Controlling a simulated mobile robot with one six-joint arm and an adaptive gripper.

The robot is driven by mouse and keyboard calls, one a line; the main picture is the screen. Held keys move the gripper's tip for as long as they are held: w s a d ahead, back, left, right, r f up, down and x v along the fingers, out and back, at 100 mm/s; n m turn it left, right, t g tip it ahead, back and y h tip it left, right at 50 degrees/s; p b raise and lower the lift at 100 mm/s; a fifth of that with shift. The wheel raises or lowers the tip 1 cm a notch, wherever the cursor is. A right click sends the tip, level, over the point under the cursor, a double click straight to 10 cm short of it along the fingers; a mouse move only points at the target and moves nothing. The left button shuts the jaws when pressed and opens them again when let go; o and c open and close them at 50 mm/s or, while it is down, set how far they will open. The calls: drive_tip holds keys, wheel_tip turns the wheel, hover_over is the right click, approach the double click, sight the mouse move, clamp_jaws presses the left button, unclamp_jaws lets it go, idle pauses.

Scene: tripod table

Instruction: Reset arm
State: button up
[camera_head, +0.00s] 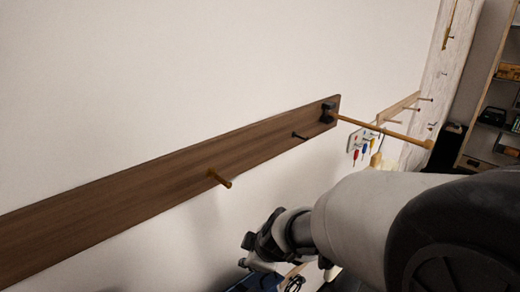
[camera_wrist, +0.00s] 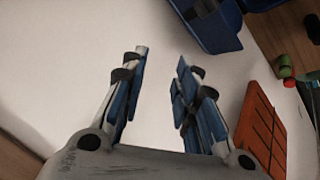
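My arm reaches in from the right of the head view, and my gripper (camera_head: 252,258) hangs low in front of the pale wall. In the wrist view my gripper (camera_wrist: 163,62) has its two blue-padded fingers apart, with only a pale surface showing between them. It holds nothing. Part of the gripper and what lies below it are cut off or hidden by my arm in the head view.
A wooden wall rail (camera_head: 150,180) carries a brass peg (camera_head: 220,179), a dark peg and a long brass rod (camera_head: 385,130). The wrist view shows a blue object (camera_wrist: 212,25), an orange grooved panel (camera_wrist: 262,128) and a red-ended cylinder (camera_wrist: 285,70). Shelves (camera_head: 490,95) stand far right.

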drive_tip(key=s+d+f+m+h+b, duration=0.1)
drive_tip(key=s+d+f+m+b, duration=0.1)
drive_tip(key=s+d+m+b, duration=0.3)
drive_tip(key=s+d+f+m+g+h+b, duration=0.1)
drive_tip(key=s+d+f+m+b, duration=0.2)
drive_tip(key=s, duration=0.7)
drive_tip(key=s+d+f+m+h+b, duration=0.1)
drive_tip(key=s+d+f+m+b, duration=0.1)
drive_tip(key=s+d+m+b, duration=0.4)
drive_tip(key=shift+s+d+f+m+b, duration=0.25)
drive_tip(key=shift+s+d+m+b, duration=0.15)
drive_tip(key=shift+s+d+b, duration=0.65)
drive_tip(key=shift+w, duration=0.15)
